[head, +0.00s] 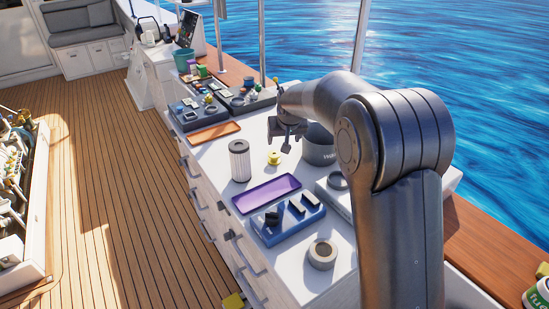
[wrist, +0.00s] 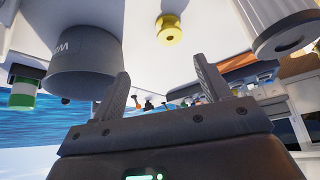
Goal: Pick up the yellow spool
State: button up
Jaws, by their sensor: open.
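The yellow spool (head: 273,158) stands on the white counter (head: 207,158), between the ribbed filter cylinder (head: 239,160) and the grey pot (head: 318,147). In the wrist view, which looks upside down, the yellow spool (wrist: 170,29) shows at top centre, beyond the fingertips. My gripper (head: 286,143) is above the counter, close to the spool and a little to its right in the head view. In the wrist view my gripper (wrist: 160,76) has its two fingers spread apart with nothing between them. The fingers do not touch the spool.
The grey pot (wrist: 88,68) and the filter (wrist: 285,25) flank the spool in the wrist view. A purple tray (head: 266,194) and a blue holder (head: 288,219) lie nearer on the counter. An orange tray (head: 213,132) and dark bins of parts lie farther back.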

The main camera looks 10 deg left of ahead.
aim_at(274, 153)
jog(key=w+a+f, duration=0.1)
jog(key=f, duration=0.1)
jog(key=w+a+f, duration=0.1)
jog(key=f, duration=0.1)
jog(key=w+a+f, duration=0.2)
jog(key=f, duration=0.1)
jog(key=shift+d+x, duration=0.15)
jog(key=shift+x, duration=1.4)
jog(key=shift+d+x, duration=0.1)
jog(key=shift+x, duration=1.4)
jog(key=shift+c, duration=0.4)
jog(key=c, duration=1)
